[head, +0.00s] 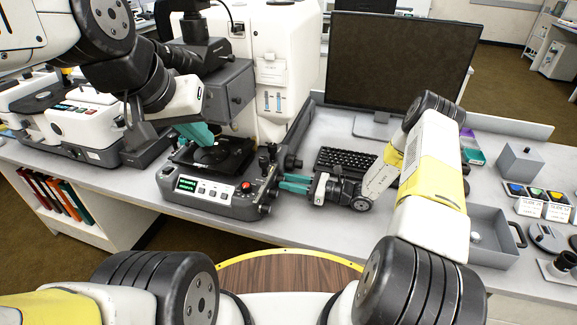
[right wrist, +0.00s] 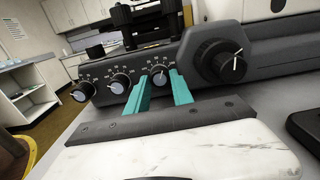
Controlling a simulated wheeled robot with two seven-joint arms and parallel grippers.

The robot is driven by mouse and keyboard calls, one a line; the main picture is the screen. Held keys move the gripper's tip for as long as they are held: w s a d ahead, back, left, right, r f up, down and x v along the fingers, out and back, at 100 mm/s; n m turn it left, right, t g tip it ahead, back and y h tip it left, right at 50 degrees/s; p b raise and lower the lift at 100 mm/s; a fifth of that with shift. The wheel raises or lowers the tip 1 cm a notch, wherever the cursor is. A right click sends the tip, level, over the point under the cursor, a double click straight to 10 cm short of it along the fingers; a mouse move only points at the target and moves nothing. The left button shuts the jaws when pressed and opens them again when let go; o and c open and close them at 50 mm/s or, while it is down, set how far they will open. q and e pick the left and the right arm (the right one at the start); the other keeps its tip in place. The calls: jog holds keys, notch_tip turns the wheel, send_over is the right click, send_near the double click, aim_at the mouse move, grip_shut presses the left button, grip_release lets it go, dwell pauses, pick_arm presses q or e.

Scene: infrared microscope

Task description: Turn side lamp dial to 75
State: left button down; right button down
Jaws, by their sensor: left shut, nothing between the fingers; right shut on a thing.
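The microscope's base (head: 212,203) stands on the bench, with a small green display (head: 187,184) and buttons on its front. Its right side carries a row of small dials and one large black knob (right wrist: 222,62). My right gripper (head: 283,184) is at that side panel, its teal fingers on either side of a small blue-grey dial with a white pointer (right wrist: 160,77). The right gripper is shut on this dial. Two more small dials (right wrist: 119,83) and (right wrist: 82,92) sit to the left in the right wrist view. My left gripper (head: 203,135) is shut and empty above the microscope stage (head: 212,155).
A monitor (head: 400,60) and a keyboard (head: 345,162) stand right of the microscope. A grey tray (head: 490,237) and labelled sample boxes (head: 545,205) lie further right. The bench front beside my right gripper is clear.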

jog(key=shift+m, duration=0.4)
jog(key=c, duration=1.1)
grip_release()
jog(key=shift+d, duration=0.1)
jog(key=v, duration=0.7)
jog(key=shift+d, duration=0.3)
jog(key=shift+r, duration=0.1)
